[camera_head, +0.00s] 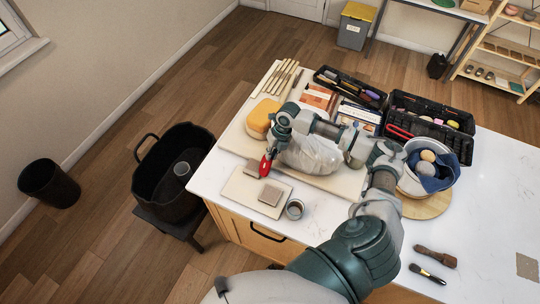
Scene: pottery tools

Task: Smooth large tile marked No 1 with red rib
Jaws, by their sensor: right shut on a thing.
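My right gripper (275,140) reaches in over the white table and is shut on a red rib (266,165), which points down. The rib is over the far edge of a pale board (236,190) near the table's front left. A grey-brown tile (270,194) lies on the board, to the near side of the rib. Another similar tile (251,167) is just left of the rib, partly hidden by it. I cannot tell whether the rib touches it. No markings on the tiles are readable. My left gripper is not in view.
A small metal cup (295,209) stands right of the board. A yellow sponge (262,117) and a bagged grey lump (312,155) sit behind. Tool boxes (429,124) and a bowl (412,185) with a blue cloth are further right. Brushes (427,274) lie front right.

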